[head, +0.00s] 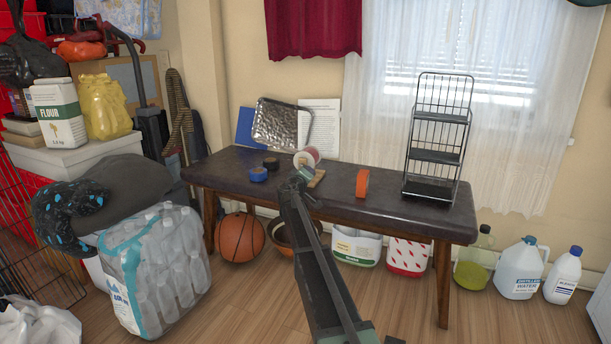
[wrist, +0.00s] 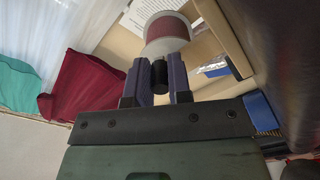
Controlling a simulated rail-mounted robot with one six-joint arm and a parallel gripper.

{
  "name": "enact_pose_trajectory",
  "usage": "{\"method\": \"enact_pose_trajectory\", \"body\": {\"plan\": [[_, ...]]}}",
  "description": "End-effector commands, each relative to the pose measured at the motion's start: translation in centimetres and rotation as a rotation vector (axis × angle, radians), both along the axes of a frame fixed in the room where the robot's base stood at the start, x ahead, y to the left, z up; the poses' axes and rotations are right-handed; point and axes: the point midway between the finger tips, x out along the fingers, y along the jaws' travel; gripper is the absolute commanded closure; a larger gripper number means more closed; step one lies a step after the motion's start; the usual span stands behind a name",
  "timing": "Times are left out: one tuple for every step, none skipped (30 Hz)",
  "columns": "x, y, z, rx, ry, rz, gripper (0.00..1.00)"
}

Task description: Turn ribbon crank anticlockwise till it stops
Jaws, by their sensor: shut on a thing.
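The ribbon spool (head: 309,154), red with pale flanges, stands on a small wooden base (head: 317,179) on the dark bench. In the wrist view the spool (wrist: 167,36) shows just past my fingertips. My gripper (head: 303,175) reaches the spool from the front and hides part of it and its base. In the wrist view my gripper (wrist: 160,78) is shut on the black crank knob (wrist: 160,74), with one finger on each side. The crank's arm is mostly hidden, so its angle cannot be told.
A foil tray (head: 282,124) leans behind. The bench top right of the spool is partly clear.

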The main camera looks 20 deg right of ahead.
Motion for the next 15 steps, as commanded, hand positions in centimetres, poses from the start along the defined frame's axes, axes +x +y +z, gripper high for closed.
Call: {"method": "enact_pose_trajectory", "body": {"plan": [[-0.1,-0.1,0.4,-0.028,0.029,0.000,1.00],[-0.1,-0.1,0.5,-0.047,0.049,0.000,1.00],[-0.1,-0.1,0.6,-0.074,0.076,0.000,1.00],[-0.2,-0.2,0.8,-0.093,0.095,0.000,1.00],[-0.2,-0.2,0.9,-0.111,0.115,0.000,1.00],[-0.2,-0.2,1.0,-0.137,0.141,0.000,1.00],[-0.2,-0.2,1.1,-0.155,0.159,0.000,1.00],[-0.2,-0.2,1.2,-0.172,0.177,0.000,1.00],[-0.3,-0.3,1.3,-0.195,0.201,0.000,1.00],[-0.3,-0.3,1.4,-0.212,0.218,0.000,1.00],[-0.3,-0.3,1.5,-0.227,0.234,0.000,1.00],[-0.3,-0.3,1.6,-0.247,0.254,0.000,1.00],[-0.3,-0.3,1.6,-0.260,0.268,0.000,1.00],[-0.3,-0.3,1.7,-0.274,0.282,0.000,1.00],[-0.3,-0.3,1.8,-0.290,0.299,0.000,1.00]]}}
